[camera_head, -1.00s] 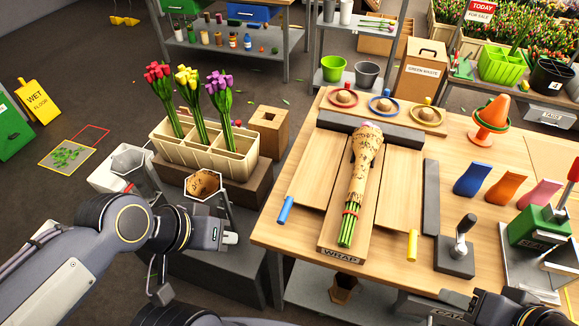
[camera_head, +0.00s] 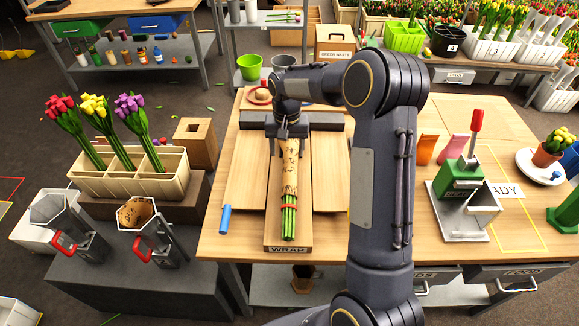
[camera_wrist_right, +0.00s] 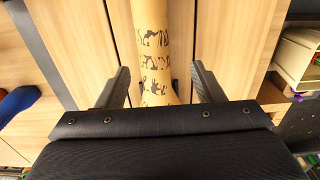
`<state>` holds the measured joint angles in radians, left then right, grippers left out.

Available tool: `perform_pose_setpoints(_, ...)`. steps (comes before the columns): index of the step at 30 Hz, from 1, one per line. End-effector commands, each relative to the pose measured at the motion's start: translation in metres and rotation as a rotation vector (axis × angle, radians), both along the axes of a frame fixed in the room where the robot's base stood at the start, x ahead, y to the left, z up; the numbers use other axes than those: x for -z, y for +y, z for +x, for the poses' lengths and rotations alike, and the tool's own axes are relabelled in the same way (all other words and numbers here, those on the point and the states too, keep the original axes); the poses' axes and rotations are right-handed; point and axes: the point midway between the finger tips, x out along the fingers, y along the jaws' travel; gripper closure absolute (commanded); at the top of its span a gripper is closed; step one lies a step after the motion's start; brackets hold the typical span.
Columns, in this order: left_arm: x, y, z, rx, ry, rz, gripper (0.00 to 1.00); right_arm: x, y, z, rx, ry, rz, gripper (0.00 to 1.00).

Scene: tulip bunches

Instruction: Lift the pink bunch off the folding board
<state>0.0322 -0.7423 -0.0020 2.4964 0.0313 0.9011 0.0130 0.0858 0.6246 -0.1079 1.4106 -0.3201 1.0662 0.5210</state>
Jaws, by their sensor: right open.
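The pink bunch (camera_head: 290,180) lies on the folding board (camera_head: 329,170), wrapped in printed tan paper. Its green stems and red band point to the near end marked WRAP. Its flower end is hidden behind my right gripper (camera_head: 287,142). That gripper is open, with one finger on each side of the wrapped bunch near its far end. In the right wrist view the tan paper (camera_wrist_right: 154,45) runs between the two spread fingers (camera_wrist_right: 160,88), with a gap on both sides. My left gripper is not in view.
My right arm crosses the table's middle. A dark bar (camera_head: 325,121) lies across the board's far end. A blue cylinder (camera_head: 225,219) lies at its left. A green press (camera_head: 462,180) stands right of my arm. A crate of tulips (camera_head: 150,187) stands left of the table.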

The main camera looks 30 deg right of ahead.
Motion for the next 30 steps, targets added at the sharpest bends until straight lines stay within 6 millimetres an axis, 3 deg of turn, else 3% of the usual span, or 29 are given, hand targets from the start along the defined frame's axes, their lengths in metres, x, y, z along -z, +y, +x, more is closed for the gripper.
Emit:
perform_pose_setpoints(18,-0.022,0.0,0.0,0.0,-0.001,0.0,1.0,0.075,-0.006,-0.006,0.001,0.006,-0.002,0.39)
perform_pose_setpoints(26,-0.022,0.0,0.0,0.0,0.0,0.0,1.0,0.08,-0.006,-0.006,0.001,0.004,-0.002,0.39)
perform_pose_setpoints(30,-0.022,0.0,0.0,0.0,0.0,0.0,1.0,0.079,-0.006,-0.006,0.002,0.004,-0.002,0.55)
